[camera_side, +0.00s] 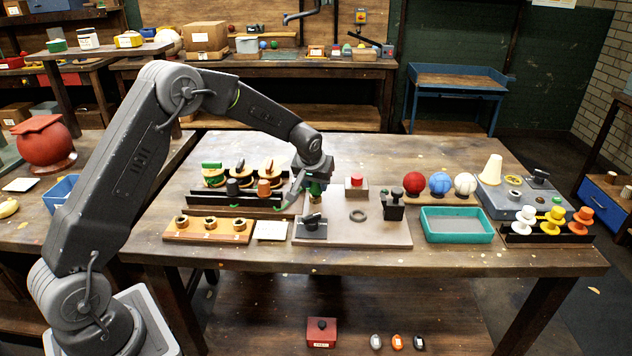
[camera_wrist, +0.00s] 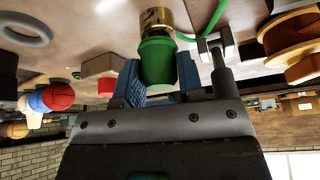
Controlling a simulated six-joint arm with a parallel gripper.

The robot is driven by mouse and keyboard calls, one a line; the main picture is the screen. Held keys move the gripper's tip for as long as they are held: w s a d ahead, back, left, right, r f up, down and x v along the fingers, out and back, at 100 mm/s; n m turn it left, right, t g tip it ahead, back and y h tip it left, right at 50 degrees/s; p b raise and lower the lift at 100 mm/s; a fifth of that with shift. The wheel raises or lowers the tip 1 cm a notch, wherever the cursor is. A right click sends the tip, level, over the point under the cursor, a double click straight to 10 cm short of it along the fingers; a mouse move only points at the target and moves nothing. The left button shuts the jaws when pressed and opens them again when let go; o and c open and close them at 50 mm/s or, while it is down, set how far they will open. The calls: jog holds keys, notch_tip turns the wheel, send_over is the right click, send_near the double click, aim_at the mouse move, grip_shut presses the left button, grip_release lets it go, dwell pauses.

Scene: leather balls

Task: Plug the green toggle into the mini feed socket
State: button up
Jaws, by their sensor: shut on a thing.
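My gripper (camera_side: 314,188) is shut on the green toggle (camera_side: 316,187), upright above the back left of the grey panel. In the wrist view the green toggle (camera_wrist: 158,60) sits between my gripper's blue fingers (camera_wrist: 160,85), with a brass-coloured part (camera_wrist: 156,19) at its far end. A green cord (camera_wrist: 207,22) runs beside it. I cannot tell whether the brass part is the toggle's own tip or a separate thing. Which fitting is the mini feed socket is not clear; an orange block with several brass-ringed holes (camera_side: 210,230) stands at the front left.
The grey panel (camera_side: 365,235) carries a red button (camera_side: 357,181), a grey ring (camera_side: 358,215) and dark blocks (camera_side: 312,227) (camera_side: 394,206). Left of my gripper are cord spools (camera_side: 240,173) and dark and brown plugs (camera_side: 264,187). Coloured balls (camera_side: 440,184) and a teal tray (camera_side: 457,237) are right.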

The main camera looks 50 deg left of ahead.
jog(key=shift+s+a+f, duration=0.1)
jog(key=shift+s+a, duration=0.1)
dwell(0.5)
jog(key=shift+r, duration=0.3)
jog(key=shift+c, duration=0.3)
jog(key=shift+d+r, duration=0.1)
jog(key=shift+r, duration=0.4)
jog(key=shift+w, duration=0.1)
jog(key=shift+r, duration=3.55)
jog(key=s+d+m+h, duration=0.1)
jog(key=s+d+m, duration=0.1)
jog(key=s+d, duration=0.85)
jog(key=w+a+n, duration=0.1)
jog(key=w+a, duration=0.4)
jog(key=w+a+n+y, duration=0.1)
jog(key=w+a, duration=0.4)
jog(key=shift+w+a, duration=0.2)
jog(key=shift+w, duration=0.05)
jog(key=shift+f, duration=2.85)
